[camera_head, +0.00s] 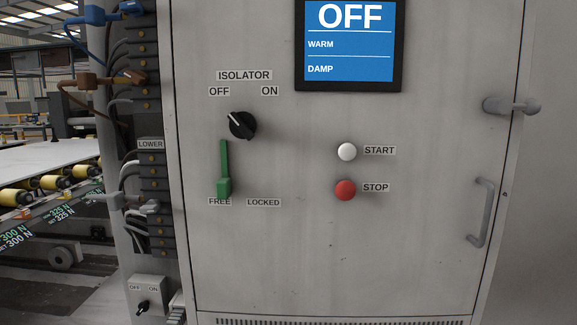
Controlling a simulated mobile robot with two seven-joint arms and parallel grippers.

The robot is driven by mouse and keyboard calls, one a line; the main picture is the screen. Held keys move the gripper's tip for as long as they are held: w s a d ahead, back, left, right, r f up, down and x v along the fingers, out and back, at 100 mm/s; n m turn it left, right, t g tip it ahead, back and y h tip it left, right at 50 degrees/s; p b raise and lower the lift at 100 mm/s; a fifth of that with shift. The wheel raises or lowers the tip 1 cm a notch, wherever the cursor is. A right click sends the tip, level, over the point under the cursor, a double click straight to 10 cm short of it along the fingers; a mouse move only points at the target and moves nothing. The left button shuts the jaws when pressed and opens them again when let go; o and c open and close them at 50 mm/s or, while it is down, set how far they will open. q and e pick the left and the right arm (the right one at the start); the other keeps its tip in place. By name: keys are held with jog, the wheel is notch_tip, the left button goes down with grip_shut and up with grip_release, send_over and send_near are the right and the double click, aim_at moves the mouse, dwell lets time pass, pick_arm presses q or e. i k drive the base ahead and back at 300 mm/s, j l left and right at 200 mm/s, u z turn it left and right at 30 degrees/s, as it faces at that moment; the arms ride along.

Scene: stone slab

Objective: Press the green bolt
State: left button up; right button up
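The green bolt (224,172) is on the front of the grey cabinet door (300,250), left of the middle. It is a narrow upright strip with a wider block at its lower end. The block sits just above the label FREE (220,202), and the label LOCKED (264,202) is to its right. The black isolator knob (242,125) is just above and to the right of the bolt, its white mark pointing up and left, toward OFF. Neither of my grippers shows in the head view.
A white START button (347,152) and a red STOP button (345,190) are right of the bolt. A screen (348,45) reads OFF, WARM, DAMP. A door handle (482,212) and a latch (510,105) project at right. Cables and terminals (155,185) line the left edge.

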aim_at(224, 186)
jog(key=i+j, duration=0.15)
jog(key=j, duration=0.2)
jog(key=i+j, duration=0.1)
jog(key=j, duration=0.3)
jog(key=i+j, duration=0.15)
jog(key=j, duration=0.2)
jog(key=i+j, duration=0.1)
jog(key=j, duration=0.3)
jog(key=z, duration=0.05)
